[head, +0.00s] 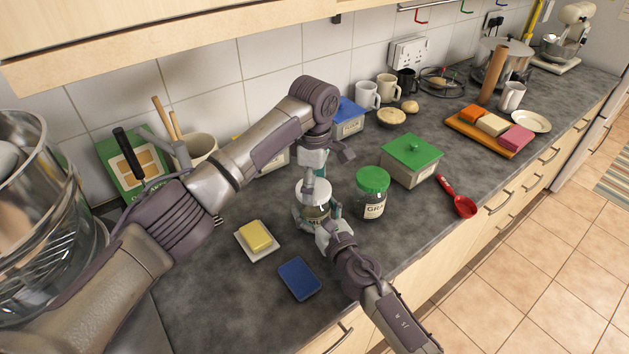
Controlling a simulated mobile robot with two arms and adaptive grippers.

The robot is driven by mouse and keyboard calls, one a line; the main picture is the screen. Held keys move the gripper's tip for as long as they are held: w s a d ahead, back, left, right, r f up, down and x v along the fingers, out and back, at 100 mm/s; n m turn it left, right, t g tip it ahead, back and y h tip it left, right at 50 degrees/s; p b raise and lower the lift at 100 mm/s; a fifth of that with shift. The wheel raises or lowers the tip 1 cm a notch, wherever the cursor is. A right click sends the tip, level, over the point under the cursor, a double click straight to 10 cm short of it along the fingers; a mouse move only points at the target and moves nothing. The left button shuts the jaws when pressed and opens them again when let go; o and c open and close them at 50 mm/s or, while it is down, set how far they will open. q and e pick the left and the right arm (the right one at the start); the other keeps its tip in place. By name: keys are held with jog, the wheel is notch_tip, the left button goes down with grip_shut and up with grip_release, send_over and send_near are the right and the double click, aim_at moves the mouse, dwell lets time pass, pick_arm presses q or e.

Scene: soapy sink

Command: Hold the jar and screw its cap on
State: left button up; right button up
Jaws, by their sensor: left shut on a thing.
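A glass jar (316,214) with a label stands on the dark worktop, mostly hidden by my grippers. A white cap (309,194) is at its mouth; I cannot tell whether it is threaded on. My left gripper (311,184) comes down from above and is shut on the white cap. My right gripper (317,218) comes in low from the front right, with teal fingers beside the jar. I cannot tell whether they press on the glass.
A green-capped jar (373,187) stands close on the right, with a green-lidded box (411,158) beyond. Butter on a dish (257,238) and a blue sponge (299,278) lie in front. A red scoop (459,201) lies near the worktop edge.

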grip_shut()
pick_arm(q)
jog(key=m, duration=0.5)
jog(key=shift+f+m, duration=0.1)
jog(key=shift+m, duration=0.3)
jog(key=m, duration=0.7)
jog(key=shift+a, duration=0.1)
jog(key=m, duration=1.4)
jog(key=shift+a, duration=0.1)
jog(key=m, duration=0.7)
jog(key=shift+w+m, duration=0.15)
jog(key=shift+m, duration=0.25)
jog(key=m, duration=0.5)
pick_arm(e)
jog(key=shift+f, duration=0.1)
pick_arm(q)
jog(key=m, duration=1.4)
jog(key=o, duration=0.6)
jog(key=shift+o, duration=0.2)
jog(key=shift+f, duration=0.1)
